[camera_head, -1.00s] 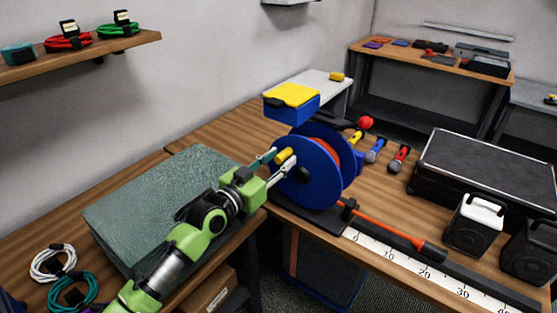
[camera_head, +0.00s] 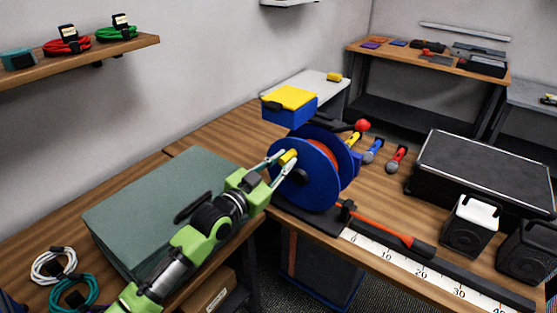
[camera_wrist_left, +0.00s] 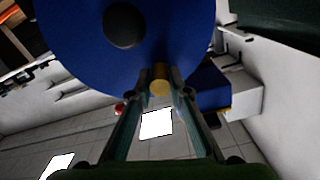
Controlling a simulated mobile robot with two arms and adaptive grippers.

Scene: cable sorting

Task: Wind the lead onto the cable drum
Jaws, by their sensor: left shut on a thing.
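The blue cable drum (camera_head: 302,188) stands upright on a dark base on the bench, with orange-red lead showing between its flanges. A yellow crank handle (camera_head: 289,157) sticks out from its near flange. My left gripper (camera_head: 281,162) is shut on this handle. In the left wrist view the yellow handle (camera_wrist_left: 160,86) sits between the two fingertips (camera_wrist_left: 160,78), in front of the blue flange (camera_wrist_left: 80,40). The free lead (camera_head: 378,225) runs from the drum along the ruler to a black end piece (camera_head: 424,249). My right gripper is not in view.
A white ruler strip (camera_head: 404,265) lies along the bench's front edge. A black case (camera_head: 480,170), speakers (camera_head: 468,222) and several microphones (camera_head: 396,158) stand to the right. A yellow-and-blue box (camera_head: 290,105) is behind the drum. A grey-green case (camera_head: 160,210) lies under my left arm.

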